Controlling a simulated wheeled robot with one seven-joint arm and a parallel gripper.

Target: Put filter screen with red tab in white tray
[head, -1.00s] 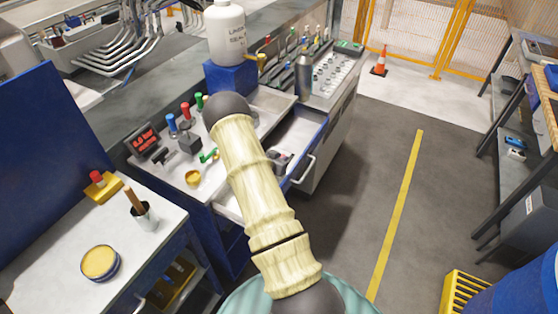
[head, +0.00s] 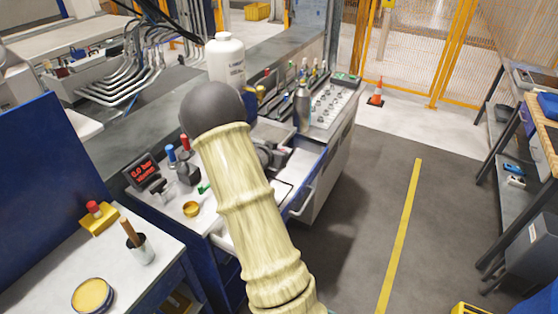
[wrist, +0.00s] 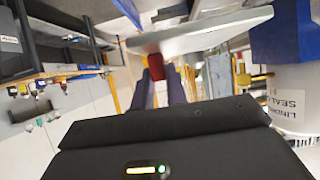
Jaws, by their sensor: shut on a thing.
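In the wrist view, my gripper (wrist: 157,82) is shut on the red tab (wrist: 156,66) of the filter screen. The filter screen (wrist: 205,34) is a flat, pale grey plate seen nearly edge-on, sticking out beyond the fingers. In the head view, my arm hides most of the gripper and the screen; a dark part of the gripper (head: 272,156) shows beside the arm near the open drawer. I cannot pick out the white tray for certain in either view.
A white sealant bottle (head: 227,62) stands on the bench, and shows close to the gripper in the wrist view (wrist: 292,112). An open drawer (head: 318,166) juts out right of my arm. A red-lit display (head: 142,172) and small pot (head: 191,209) stand left.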

